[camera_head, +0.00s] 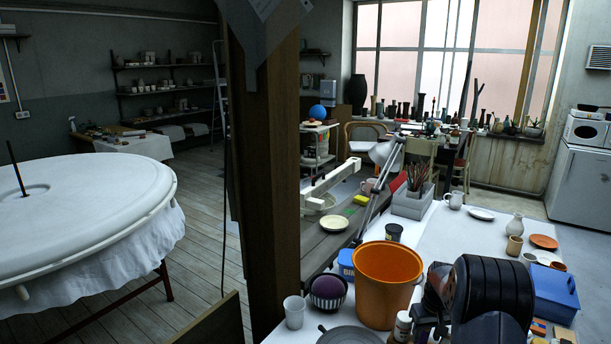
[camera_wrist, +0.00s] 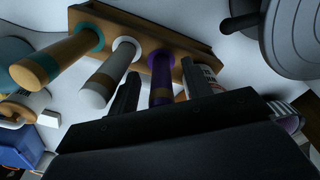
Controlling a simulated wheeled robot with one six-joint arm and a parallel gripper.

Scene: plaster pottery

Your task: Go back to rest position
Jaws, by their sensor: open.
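My gripper (camera_wrist: 162,88) is open in the wrist view, with its two dark fingers pointing up the picture. A purple cylinder with a wooden-coloured band (camera_wrist: 160,75) shows between the fingers. I cannot tell how far it is from them, and no contact is visible. In the head view my dark arm fills the lower right over the white table (camera_head: 437,238). The fingertips cannot be made out clearly there.
A wooden rack (camera_wrist: 138,28) holds the purple, white (camera_wrist: 97,90) and teal-banded (camera_wrist: 38,68) cylinders. An orange bucket (camera_head: 385,280), a striped bowl (camera_head: 328,303), a white cup (camera_head: 294,312) and a blue box (camera_head: 553,295) surround my arm. A wooden post (camera_head: 265,180) stands left.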

